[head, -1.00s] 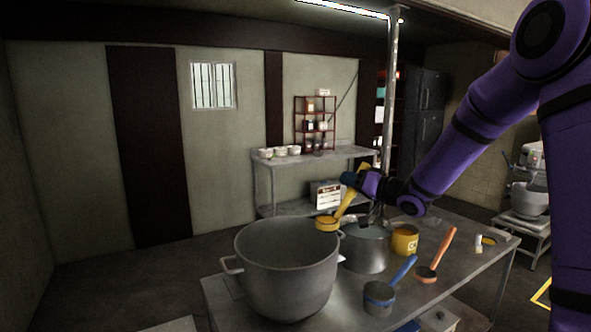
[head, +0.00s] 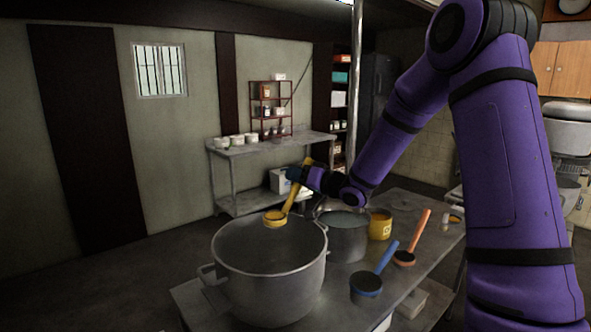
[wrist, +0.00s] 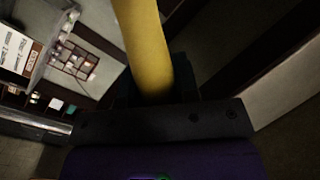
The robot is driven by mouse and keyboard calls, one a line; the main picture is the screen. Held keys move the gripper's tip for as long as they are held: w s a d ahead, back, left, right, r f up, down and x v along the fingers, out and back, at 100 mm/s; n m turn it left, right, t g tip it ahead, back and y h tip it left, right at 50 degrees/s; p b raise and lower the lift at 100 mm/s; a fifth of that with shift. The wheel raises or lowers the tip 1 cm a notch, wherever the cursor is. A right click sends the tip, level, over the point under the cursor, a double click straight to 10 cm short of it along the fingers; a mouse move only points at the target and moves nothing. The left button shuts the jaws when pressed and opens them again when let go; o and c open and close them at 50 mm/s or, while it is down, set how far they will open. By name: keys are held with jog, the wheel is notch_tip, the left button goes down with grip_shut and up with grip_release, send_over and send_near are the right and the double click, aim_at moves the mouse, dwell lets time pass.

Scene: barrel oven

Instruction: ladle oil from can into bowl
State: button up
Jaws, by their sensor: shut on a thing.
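My gripper (head: 298,174) is shut on the handle of a yellow ladle (head: 290,199). The handle also fills the middle of the wrist view (wrist: 147,50), where the ladle's cup is out of sight. In the head view the ladle slants down to the left and its cup hangs over the large grey metal pot or bowl (head: 232,258), near the far side of its mouth. I cannot tell what the cup holds. A yellow can (head: 381,226) stands on the table, to the right of my gripper, behind a smaller grey pot (head: 345,246).
A blue-handled ladle (head: 374,275) and an orange-handled ladle (head: 413,242) are on the metal table (head: 424,262), right of the pots. A second metal table (head: 222,157) with several white containers stands by the back wall. My arm crosses the right side of the view.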

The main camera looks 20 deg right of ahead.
jog(key=shift+s+a+r+n, duration=0.6)
jog(key=shift+a+r+n, duration=0.15)
jog(key=shift+n, duration=0.45)
jog(key=s+a+r+n, duration=0.1)
jog(key=r+n, duration=0.1)
jog(key=shift+s+a+n, duration=0.3)
jog(key=shift+a, duration=0.1)
jog(key=s+a+f+n+y, duration=0.1)
jog(key=s+a+f+n, duration=0.2)
jog(key=n, duration=0.5)
jog(key=s+a+f+n+y, duration=0.1)
jog(key=s+a+f+n, duration=0.2)
jog(key=s+a+n, duration=0.3)
jog(key=shift+s+a+n+g, duration=0.15)
jog(key=shift+a+n+g, duration=0.15)
jog(key=shift+a+n, duration=1.05)
jog(key=shift+d, duration=0.2)
